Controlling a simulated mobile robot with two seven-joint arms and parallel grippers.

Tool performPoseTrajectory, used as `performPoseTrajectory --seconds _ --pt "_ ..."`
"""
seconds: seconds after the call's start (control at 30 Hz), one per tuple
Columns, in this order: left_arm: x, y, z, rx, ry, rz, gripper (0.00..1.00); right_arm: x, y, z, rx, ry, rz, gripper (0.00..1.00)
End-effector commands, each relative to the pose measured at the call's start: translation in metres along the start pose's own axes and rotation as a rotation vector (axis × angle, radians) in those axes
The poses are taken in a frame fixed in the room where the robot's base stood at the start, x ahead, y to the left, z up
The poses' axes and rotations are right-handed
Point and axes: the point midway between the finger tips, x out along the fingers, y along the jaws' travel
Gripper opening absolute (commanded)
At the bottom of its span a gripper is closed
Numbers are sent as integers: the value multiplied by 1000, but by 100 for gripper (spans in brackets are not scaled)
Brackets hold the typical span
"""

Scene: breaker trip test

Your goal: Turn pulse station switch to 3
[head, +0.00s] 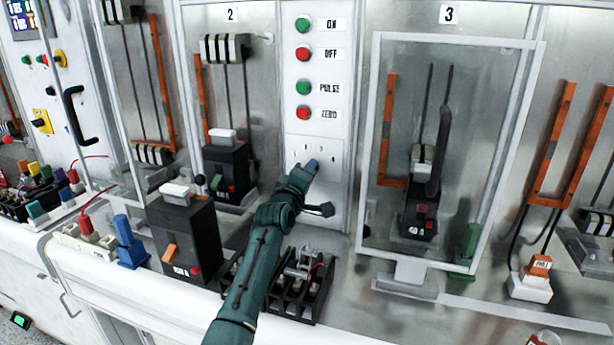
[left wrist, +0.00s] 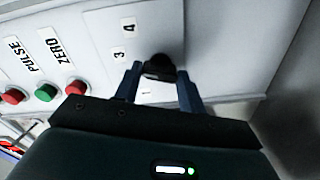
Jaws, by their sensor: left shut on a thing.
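The pulse station switch is a black knob (left wrist: 158,66) on a pale panel, below the column of buttons. In the left wrist view, labels 3 and 4 and what looks like a 1 stand around it. My left gripper (left wrist: 160,82) is shut on the knob, with one blue finger on each side. In the head view my left gripper (head: 312,166) is at the panel (head: 338,208) and hides the knob. Which number the knob points to cannot be told. My right gripper is not in view.
Above the switch are green and red buttons labelled ON, OFF, PULSE and ZERO (head: 303,113). A clear framed shield (head: 482,42) stands at right before bay 3. A black breaker (head: 183,232) and an open black holder (head: 300,285) sit near my left arm.

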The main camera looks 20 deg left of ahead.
Motion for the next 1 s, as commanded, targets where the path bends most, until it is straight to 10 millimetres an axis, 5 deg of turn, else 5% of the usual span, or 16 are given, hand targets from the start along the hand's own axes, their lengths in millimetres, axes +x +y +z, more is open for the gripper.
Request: performPoseTrajectory --seconds 0.33,0.37,0.6,1.0 --pt "0 2 0 1 1 3 17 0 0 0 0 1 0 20" --pt "0 2 0 1 1 3 42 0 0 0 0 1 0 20" --pt "0 1 0 0 1 2 62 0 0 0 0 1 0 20" --pt "-8 0 1 -1 1 2 62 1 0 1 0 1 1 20"
